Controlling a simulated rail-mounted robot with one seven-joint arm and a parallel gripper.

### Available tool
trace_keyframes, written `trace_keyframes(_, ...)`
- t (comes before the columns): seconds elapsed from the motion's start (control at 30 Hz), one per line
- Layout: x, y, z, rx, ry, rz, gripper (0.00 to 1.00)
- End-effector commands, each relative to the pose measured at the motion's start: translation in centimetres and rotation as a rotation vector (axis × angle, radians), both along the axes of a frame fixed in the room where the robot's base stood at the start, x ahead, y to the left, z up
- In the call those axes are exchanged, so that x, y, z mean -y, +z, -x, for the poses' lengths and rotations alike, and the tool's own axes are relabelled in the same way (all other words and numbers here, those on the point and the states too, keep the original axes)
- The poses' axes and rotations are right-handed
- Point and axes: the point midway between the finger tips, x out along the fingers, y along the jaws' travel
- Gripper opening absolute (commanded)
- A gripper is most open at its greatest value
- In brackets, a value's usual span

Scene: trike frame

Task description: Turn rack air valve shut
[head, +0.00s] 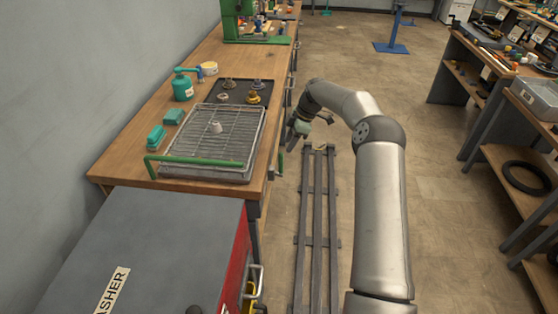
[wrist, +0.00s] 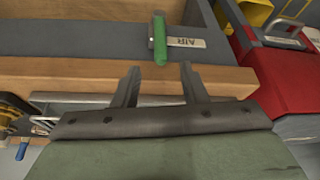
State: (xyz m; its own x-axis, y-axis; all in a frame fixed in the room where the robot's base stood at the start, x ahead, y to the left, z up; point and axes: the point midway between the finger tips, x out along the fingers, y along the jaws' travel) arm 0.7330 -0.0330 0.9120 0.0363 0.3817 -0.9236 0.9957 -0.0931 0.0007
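The air valve's green lever (wrist: 160,40) shows in the wrist view beside a label reading AIR (wrist: 187,42). It points from the grey strip toward the wooden edge. My gripper (wrist: 160,70) is open, its two fingers apart and empty, with the lever's near end just ahead of the gap between them. I cannot tell whether a finger touches it. In the head view my gripper (head: 297,135) is at the bench's right front side. A small green piece (head: 280,163) shows below it on the bench front; it looks like the same lever.
A red and grey washer (head: 150,250) stands nearer. My floor rail (head: 318,220) runs alongside. In the wrist view, red casing (wrist: 265,70) is at the right.

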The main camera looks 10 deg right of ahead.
Motion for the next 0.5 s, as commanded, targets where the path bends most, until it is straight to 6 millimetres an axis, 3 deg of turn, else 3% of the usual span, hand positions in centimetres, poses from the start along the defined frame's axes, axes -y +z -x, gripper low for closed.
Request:
trace_keyframes(0.3,-2.6,-6.2,-0.2,-0.003,0.001,0.000,0.39)
trace_keyframes(0.5,-3.5,-8.5,-0.3,-0.002,0.001,0.001,0.39)
